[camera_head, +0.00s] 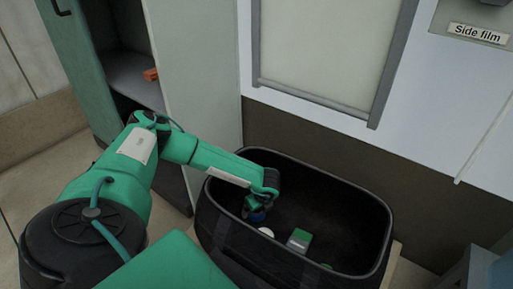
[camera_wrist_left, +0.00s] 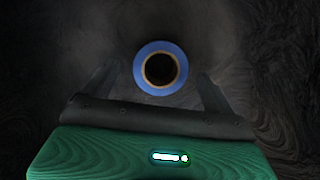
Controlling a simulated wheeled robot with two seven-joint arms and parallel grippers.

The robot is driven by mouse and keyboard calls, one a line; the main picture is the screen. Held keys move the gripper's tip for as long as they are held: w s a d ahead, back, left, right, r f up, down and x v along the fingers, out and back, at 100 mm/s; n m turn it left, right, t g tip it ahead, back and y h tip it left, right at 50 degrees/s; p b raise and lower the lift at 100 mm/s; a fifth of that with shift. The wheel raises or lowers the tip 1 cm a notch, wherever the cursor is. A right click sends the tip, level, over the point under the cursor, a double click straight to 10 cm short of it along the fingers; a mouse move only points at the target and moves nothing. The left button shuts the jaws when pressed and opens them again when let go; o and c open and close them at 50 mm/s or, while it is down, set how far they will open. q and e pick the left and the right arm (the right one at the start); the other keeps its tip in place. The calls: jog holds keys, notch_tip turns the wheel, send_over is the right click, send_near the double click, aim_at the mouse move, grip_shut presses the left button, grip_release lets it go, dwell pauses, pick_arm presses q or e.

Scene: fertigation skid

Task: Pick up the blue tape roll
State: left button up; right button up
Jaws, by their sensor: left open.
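The blue tape roll (camera_wrist_left: 160,46) lies in the dark bin, its ring facing the camera in the left wrist view, with a brown inner core. My left gripper (camera_wrist_left: 160,88) is open, with one finger on each side of the roll in the picture. I cannot tell how far the fingertips are above it. My left arm reaches down into the bin from the left. My right gripper is not in view.
The black bin (camera_head: 352,192) has high walls around the gripper. A white round item (camera_head: 266,232) and a green and grey box (camera_head: 299,240) lie inside near the roll. An open cabinet (camera_head: 190,85) with an orange item (camera_head: 151,74) stands behind at left.

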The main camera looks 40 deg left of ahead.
aim_at(256, 212)
pick_arm(q)
jog(key=shift+b+x, duration=0.7)
jog(key=shift+x, duration=0.8)
jog(key=shift+r, duration=0.1)
jog(key=c, duration=1.1)
